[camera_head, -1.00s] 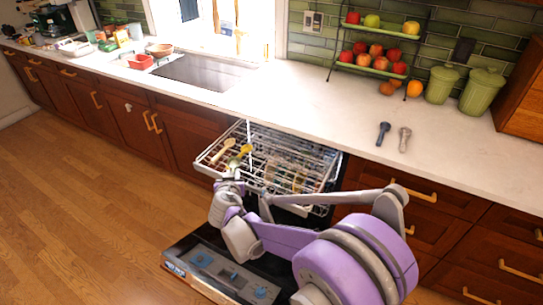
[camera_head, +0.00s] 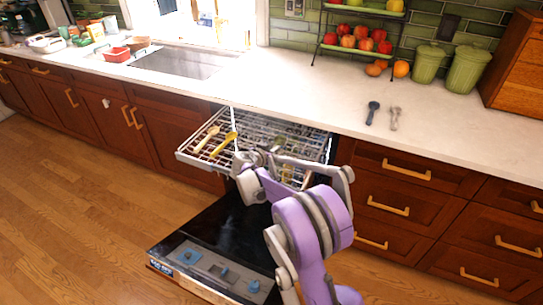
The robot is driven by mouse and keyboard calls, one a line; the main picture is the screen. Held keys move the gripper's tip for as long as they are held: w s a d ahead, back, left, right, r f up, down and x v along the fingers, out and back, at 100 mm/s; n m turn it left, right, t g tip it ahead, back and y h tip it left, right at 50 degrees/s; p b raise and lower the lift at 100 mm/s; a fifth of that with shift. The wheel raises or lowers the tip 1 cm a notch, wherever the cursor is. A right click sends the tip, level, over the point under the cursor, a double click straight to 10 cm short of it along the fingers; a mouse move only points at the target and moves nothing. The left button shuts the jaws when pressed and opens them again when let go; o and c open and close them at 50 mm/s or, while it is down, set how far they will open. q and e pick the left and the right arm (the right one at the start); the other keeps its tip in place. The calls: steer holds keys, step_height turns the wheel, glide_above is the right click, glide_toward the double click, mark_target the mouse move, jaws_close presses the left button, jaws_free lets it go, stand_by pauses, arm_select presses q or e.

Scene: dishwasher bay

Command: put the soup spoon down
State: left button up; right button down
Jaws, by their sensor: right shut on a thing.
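My right gripper (camera_head: 246,160) is over the front part of the pulled-out dishwasher rack (camera_head: 181,154). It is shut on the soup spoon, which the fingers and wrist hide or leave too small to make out. A yellow utensil (camera_head: 223,146) lies slanted at the rack's left side, close to my fingertips; I cannot tell whether they touch it. A tan wooden-looking spoon (camera_head: 206,138) lies left of it. My left gripper is out of view.
The open dishwasher door (camera_head: 215,265) lies low in front of the rack. The sink (camera_head: 185,63) is at the back left. A fruit stand (camera_head: 358,42) and green canisters (camera_head: 466,68) stand at the back right. The counter between sink and utensils is clear.

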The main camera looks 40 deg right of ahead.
steer(key=shift+f, duration=1.85)
steer(key=shift+f+b, duration=0.2)
steer(key=shift+b, duration=0.15)
steer(key=c, duration=0.8)
jaws_free()
steer(key=shift+o, duration=0.2)
steer(key=shift+r, duration=0.1)
